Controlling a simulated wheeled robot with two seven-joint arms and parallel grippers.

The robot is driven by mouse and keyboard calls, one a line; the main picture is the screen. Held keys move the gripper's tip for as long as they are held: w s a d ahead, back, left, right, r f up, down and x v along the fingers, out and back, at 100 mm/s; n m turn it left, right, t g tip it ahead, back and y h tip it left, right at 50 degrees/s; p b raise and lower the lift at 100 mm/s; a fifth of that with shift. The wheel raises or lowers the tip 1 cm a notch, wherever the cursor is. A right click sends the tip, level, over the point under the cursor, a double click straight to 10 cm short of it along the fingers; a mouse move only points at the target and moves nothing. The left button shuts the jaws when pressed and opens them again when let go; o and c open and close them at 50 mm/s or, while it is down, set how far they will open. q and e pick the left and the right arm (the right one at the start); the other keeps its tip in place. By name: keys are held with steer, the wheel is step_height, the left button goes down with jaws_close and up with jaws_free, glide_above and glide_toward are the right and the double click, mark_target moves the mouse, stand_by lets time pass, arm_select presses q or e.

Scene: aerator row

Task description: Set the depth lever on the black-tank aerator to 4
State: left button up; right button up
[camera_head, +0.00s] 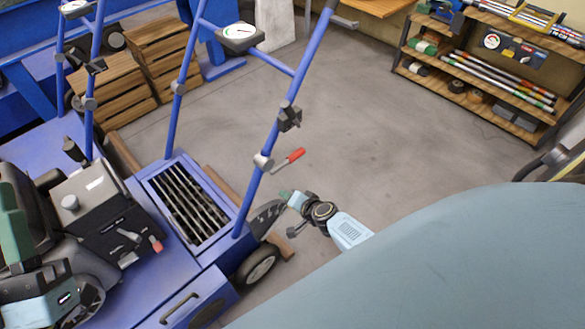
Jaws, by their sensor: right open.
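The nearest aerator (205,262) is a blue machine with a barred opening in its deck, a wheel and tall blue handlebars. A black box-like tank (95,210) with a grey cap stands on its deck. A red-handled lever (290,160) sticks out from the right handlebar post. A short lever with a red tip (155,244) is beside the tank; I cannot tell which is the depth lever, and no number is readable. My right gripper (262,216) is open and empty beside the post's foot, below the red handle. My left gripper (82,300) is partly visible at lower left, its fingertips unclear.
Wooden crates (108,90) stand behind the aerator, near more blue machinery. A round white gauge (239,31) sits on the handlebar. Shelves (520,122) with striped poles stand at upper right. The grey floor (375,110) between is clear.

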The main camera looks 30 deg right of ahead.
steer(key=shift+r, duration=0.1)
steer(key=shift+s+r, duration=0.15)
steer(key=shift+s, duration=0.1)
arm_select(q)
steer(key=w+f+g+y+p, duration=0.3)
steer(key=f+g+p, duration=0.1)
steer(key=f+g, duration=0.5)
steer(key=s+a+f+g+y+p, duration=0.1)
steer(key=s+a+f+g, duration=0.1)
steer(key=f, duration=0.3)
steer(key=s+a+f+g+y+p, duration=0.1)
steer(key=s+a+f+g+p, duration=0.1)
steer(key=s+f+g, duration=0.2)
steer(key=shift+a+f+n+g, duration=0.25)
steer(key=shift+f+g, duration=0.25)
steer(key=shift+f, duration=0.6)
arm_select(e)
steer(key=v, duration=1.2)
steer(key=shift+s, duration=0.3)
steer(key=shift+s+r, duration=0.1)
